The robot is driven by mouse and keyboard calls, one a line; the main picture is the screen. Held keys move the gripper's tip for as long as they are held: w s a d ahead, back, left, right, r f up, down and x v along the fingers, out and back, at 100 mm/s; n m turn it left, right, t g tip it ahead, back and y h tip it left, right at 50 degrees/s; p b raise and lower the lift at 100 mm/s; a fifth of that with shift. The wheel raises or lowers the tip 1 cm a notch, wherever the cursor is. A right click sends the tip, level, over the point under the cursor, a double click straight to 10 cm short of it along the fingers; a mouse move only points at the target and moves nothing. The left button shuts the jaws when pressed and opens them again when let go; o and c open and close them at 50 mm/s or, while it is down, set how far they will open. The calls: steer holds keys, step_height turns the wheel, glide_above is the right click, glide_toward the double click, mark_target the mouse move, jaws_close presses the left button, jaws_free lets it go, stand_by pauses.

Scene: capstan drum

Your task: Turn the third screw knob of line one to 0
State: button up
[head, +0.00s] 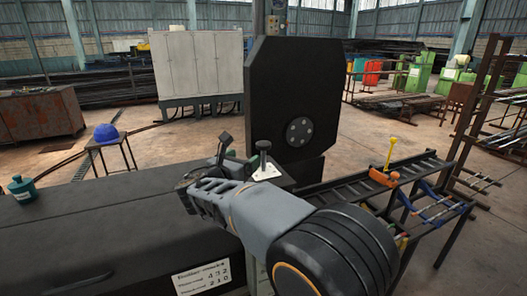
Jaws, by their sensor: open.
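A black screw knob (263,147) stands upright on a white scale plate (264,170), close in front of the large black drum (292,92). No line or knob number can be read on it, and the scale reading is too small to tell. My gripper (223,147) is a little left of this knob, apart from it in the picture. It is small and dark here, appears open, and shows nothing between its fingers. My arm crosses the view from the lower right and hides part of the machine, where other knobs may be.
A white card (202,278) with handwritten numbers is on the dark machine housing (90,235). A teal pot (22,190) stands on the housing; a blue helmet (106,133) rests on a stool. At right is a black rack (350,187) with a yellow-handled tool (390,152) and clamps.

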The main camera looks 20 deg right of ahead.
mark_target(260, 147)
steer(key=x, duration=1.2)
steer(key=c, duration=0.9)
steer(key=shift+o, duration=0.2)
steer(key=shift+d+t+b, duration=0.1)
steer(key=shift+t+b, duration=0.2)
steer(key=shift+b, duration=0.05)
